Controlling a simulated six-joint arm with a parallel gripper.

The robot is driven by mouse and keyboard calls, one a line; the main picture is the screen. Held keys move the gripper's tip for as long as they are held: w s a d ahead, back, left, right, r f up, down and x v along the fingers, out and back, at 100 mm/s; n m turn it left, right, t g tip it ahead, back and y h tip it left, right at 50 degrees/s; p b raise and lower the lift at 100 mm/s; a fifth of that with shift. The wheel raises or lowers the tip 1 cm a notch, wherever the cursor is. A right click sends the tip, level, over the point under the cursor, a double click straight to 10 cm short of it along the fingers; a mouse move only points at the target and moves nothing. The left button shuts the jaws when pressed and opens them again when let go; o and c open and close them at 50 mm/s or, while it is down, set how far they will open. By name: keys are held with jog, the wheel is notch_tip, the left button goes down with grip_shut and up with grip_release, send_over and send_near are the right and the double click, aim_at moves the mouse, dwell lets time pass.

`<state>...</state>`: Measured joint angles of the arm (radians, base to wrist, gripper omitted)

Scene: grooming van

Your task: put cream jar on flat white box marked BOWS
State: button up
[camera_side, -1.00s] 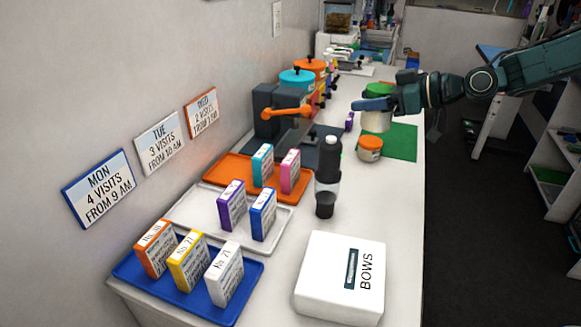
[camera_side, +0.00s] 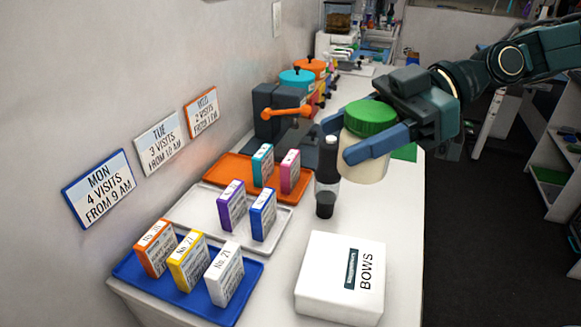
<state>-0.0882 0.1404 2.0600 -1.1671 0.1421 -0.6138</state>
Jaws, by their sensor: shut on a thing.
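The cream jar (camera_side: 363,165) has a pale cream body and a green lid. My gripper (camera_side: 362,142) is shut on it, with a blue finger on each side, and holds it upright above the counter. The flat white box marked BOWS (camera_side: 322,276) lies at the near right of the counter, and its top is bare. The jar is beyond the box in the picture and apart from it.
A black and clear bottle (camera_side: 326,178) stands just left of the jar. Blue (camera_side: 222,312), white (camera_side: 183,220) and orange (camera_side: 215,175) trays hold small boxes on the left. A dark device with an orange handle (camera_side: 287,111) stands behind. A green mat (camera_side: 405,152) is mostly hidden.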

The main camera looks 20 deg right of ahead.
jog(key=shift+s+a, duration=0.1)
jog(key=shift+s, duration=0.05)
send_over(335, 268)
notch_tip(335, 268, down, 16)
jog(key=shift+f, duration=0.1)
dwell(0.6)
jog(key=shift+f, duration=1.85)
jog(key=shift+f, duration=0.1)
jog(key=o, duration=1.1)
